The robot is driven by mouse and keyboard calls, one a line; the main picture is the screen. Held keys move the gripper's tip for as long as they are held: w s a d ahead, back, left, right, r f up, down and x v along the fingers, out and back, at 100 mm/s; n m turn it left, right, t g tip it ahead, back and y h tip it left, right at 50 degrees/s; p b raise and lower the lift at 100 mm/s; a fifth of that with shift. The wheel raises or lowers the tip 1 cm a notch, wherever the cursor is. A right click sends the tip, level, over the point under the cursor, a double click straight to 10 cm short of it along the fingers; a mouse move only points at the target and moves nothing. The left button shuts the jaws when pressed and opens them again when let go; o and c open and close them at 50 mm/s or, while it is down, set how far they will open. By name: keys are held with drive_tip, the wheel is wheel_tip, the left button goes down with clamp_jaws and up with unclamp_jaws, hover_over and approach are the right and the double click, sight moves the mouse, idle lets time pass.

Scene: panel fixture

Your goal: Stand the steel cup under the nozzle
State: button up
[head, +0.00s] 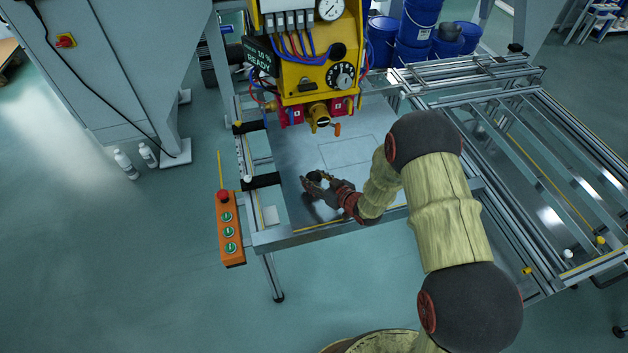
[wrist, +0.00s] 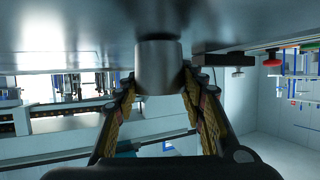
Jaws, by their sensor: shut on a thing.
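A small grey steel cup (wrist: 158,68) is between the two fingers of my gripper (wrist: 160,92) in the wrist view, which shows the scene upside down. My gripper is shut on it. In the head view my gripper (head: 318,182) is low over the front left of the steel plate (head: 300,160), and the cup there is small and mostly hidden by the fingers. The cup's end is at or very near the plate; I cannot tell if it touches. The brass nozzle (head: 320,118) sits under the yellow panel, behind my gripper and apart from the cup.
The yellow panel (head: 294,75) overhangs the back of the plate. An orange lever (head: 337,130) hangs right of the nozzle. An orange button box (head: 230,230) is at the left edge. Aluminium rails (head: 480,85) lie right. The plate between cup and nozzle looks clear.

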drive_tip(key=shift+f, duration=0.1)
drive_tip(key=shift+f, duration=0.15)
drive_tip(key=o, duration=1)
drive_tip(key=shift+o, duration=0.8)
drive_tip(key=shift+r, duration=0.2)
